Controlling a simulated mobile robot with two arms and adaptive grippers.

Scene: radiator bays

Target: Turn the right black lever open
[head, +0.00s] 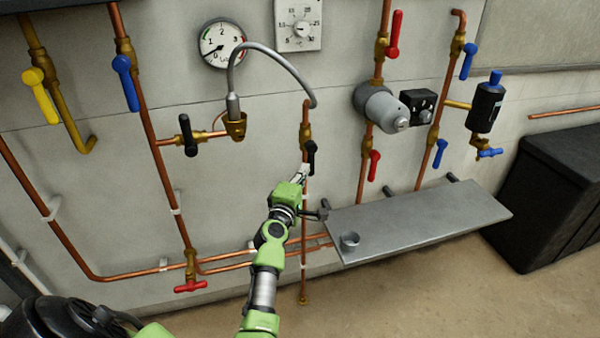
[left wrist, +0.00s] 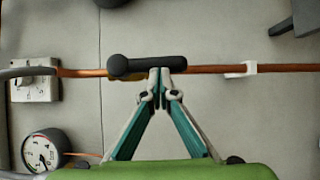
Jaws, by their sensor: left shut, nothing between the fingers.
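The right black lever (head: 311,154) sits on a brass valve on the vertical copper pipe in the middle of the wall. It points down, roughly along the pipe. My left gripper (head: 304,170) is at the lever's lower part. In the left wrist view the lever (left wrist: 148,67) lies along the pipe, and my left gripper (left wrist: 160,72) has its fingertips together over the lever's edge. Nothing is between the fingers; I cannot tell whether they touch the lever. The left black lever (head: 187,135) is on another valve, near upright. My right gripper is not in view.
A grey shelf (head: 430,218) with a small metal cup (head: 350,241) is to the right of my left arm. A pressure gauge (head: 221,43) and a grey hose (head: 268,49) are above. A black box (head: 555,200) stands at the far right.

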